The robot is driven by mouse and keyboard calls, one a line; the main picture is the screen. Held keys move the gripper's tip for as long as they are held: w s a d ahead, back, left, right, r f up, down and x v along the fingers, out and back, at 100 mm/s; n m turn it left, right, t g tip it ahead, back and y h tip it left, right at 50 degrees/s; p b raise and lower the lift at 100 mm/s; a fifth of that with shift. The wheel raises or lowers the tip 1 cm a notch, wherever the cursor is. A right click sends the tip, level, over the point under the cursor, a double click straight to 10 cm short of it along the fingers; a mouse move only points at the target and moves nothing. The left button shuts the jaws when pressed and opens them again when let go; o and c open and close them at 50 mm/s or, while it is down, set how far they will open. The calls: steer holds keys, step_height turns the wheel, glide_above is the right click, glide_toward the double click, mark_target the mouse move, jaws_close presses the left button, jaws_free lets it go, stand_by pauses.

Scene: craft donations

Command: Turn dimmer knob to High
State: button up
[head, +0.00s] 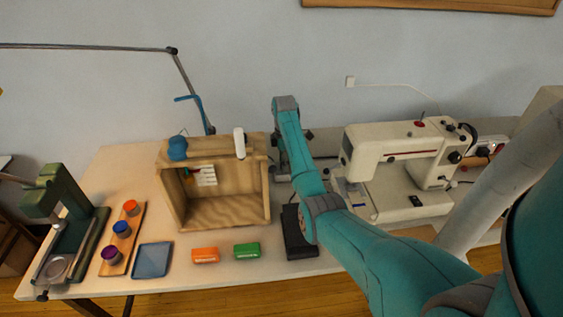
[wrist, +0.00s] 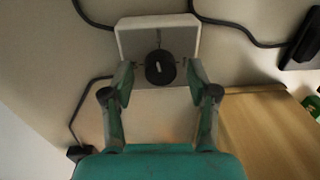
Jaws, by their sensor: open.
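The dimmer is a pale, squarish box (wrist: 126,42) in the wrist view, with a round black knob (wrist: 160,74) on its face. A short white mark on the knob slants from upper left to lower right. Small dark marks surround the knob, but any lettering is too small to read. My gripper (wrist: 160,78) is open, with one finger on each side of the knob. I cannot tell whether the fingers touch it. In the head view my teal arm reaches over the table between the wooden box and the sewing machine; the dimmer cannot be made out there.
An open wooden box (head: 222,212) stands left of my arm, and a cream sewing machine (head: 400,148) stands right. A black pedal-like block (head: 298,232) lies near the front edge beside a green box (head: 246,250). Black cables (wrist: 250,40) run around the dimmer.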

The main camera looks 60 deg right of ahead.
jaws_close()
steer(key=shift+m, duration=0.4)
steer(key=m, duration=0.4)
steer(key=shift+m, duration=0.3)
steer(key=m, duration=0.5)
steer(key=shift+d+t, duration=0.1)
steer(key=shift+t, duration=0.2)
steer(key=m, duration=0.4)
steer(key=shift+s+m, duration=0.1)
steer(key=shift+m, duration=2.9)
